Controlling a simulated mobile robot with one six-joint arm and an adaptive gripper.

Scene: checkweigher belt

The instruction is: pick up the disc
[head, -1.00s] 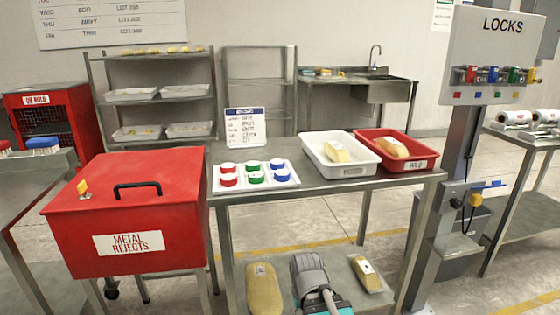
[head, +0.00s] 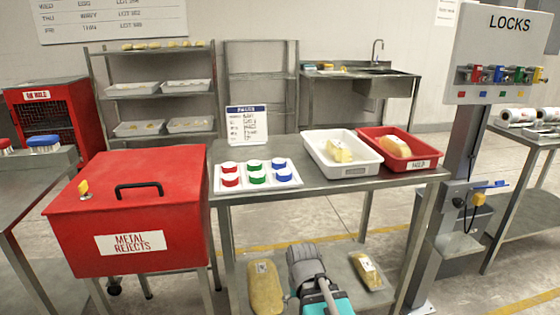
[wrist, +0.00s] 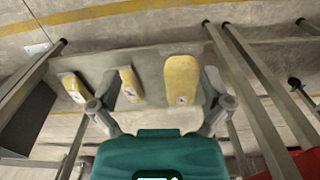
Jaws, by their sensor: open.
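The white tray (head: 258,188) is left of the table's middle. Which disc is meant cannot be told. My gripper (wrist: 160,80) is open and empty, its fingers apart over the lower shelf in the wrist view. In the head view my arm's end is low, in front of the table and below the discs. No disc shows in the wrist view.
Yellow blocks (wrist: 182,80) lie on the lower shelf (wrist: 150,58). On the table are a sign (head: 247,126), a white bin (head: 343,171) and a red bin (head: 424,163). The red metal rejects box (head: 135,205) stands left, the locks post (head: 462,150) right.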

